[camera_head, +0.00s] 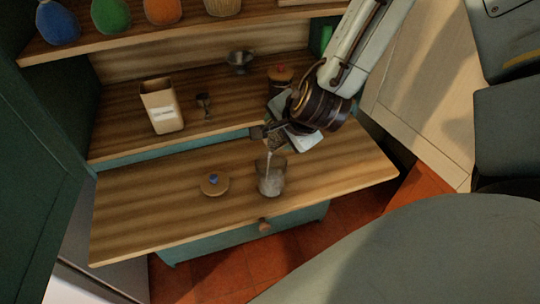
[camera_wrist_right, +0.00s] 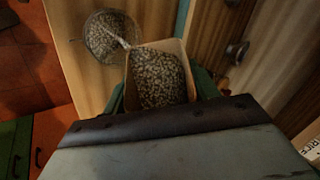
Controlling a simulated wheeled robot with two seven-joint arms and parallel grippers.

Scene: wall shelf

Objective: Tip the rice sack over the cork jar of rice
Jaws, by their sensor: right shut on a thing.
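The rice sack (camera_wrist_right: 158,75) is tan and square-mouthed, full of pale speckled grains. It is tipped in my right gripper (camera_head: 264,132), which is shut on it; the green fingers flank it in the right wrist view. In the head view the gripper mostly hides the sack. The clear jar (camera_head: 271,180) stands upright below, with pale rice in it. It also shows in the right wrist view (camera_wrist_right: 108,38). A thin pale stream runs from the sack's mouth into the jar. A round cork lid (camera_head: 214,184) with a blue knob lies left of the jar. My left gripper is out of view.
A labelled beige bag (camera_head: 162,107), a dark scoop (camera_head: 204,105), a metal cup (camera_head: 240,61) and a red-topped jar (camera_head: 281,75) stand on the shelf behind. Colored jars line the upper shelf. The pulled-out board (camera_head: 130,225) is clear at its left; red floor lies beyond its front edge.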

